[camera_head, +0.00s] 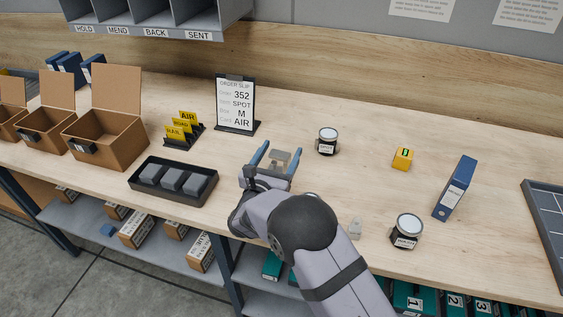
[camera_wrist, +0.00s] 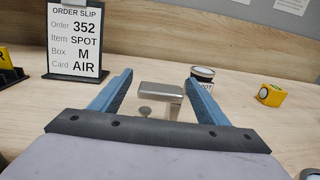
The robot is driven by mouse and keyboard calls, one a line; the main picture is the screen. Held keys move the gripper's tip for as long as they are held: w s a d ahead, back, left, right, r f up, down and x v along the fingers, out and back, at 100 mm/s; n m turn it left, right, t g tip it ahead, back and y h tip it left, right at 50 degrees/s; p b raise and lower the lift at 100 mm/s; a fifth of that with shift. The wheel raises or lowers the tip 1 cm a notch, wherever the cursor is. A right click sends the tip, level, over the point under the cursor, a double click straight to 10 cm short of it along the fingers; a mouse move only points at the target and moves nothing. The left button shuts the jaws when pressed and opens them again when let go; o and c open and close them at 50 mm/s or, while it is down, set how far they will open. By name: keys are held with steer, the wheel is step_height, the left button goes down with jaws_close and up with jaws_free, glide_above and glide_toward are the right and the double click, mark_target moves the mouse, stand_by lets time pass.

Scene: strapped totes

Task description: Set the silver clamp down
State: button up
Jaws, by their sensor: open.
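The silver clamp (camera_head: 281,156) is between the two blue fingers of my gripper (camera_head: 279,153) over the middle of the bench. In the wrist view the clamp (camera_wrist: 160,91) shows a flat top plate, an upright at its right and a round screw pad below. My gripper (camera_wrist: 157,76) is open, with a gap visible between each finger and the clamp. The clamp looks upright and seems to stand on the wood; its lower part is partly hidden by my gripper.
The order slip stand (camera_head: 235,103) is behind left, beside yellow cards (camera_head: 184,130). A black tray (camera_head: 172,181) with grey blocks lies left. Open cartons (camera_head: 105,136) are far left.

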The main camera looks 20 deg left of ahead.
steer(key=shift+w+d+p, duration=0.1)
steer(key=shift+w+p, duration=0.25)
steer(key=shift+w, duration=1.2)
steer(key=shift+r, duration=0.1)
steer(key=c, duration=1.5)
steer(key=shift+r, duration=0.1)
step_height(320, 180, up, 10)
steer(key=shift+f+b, duration=0.1)
steer(key=shift+b, duration=1)
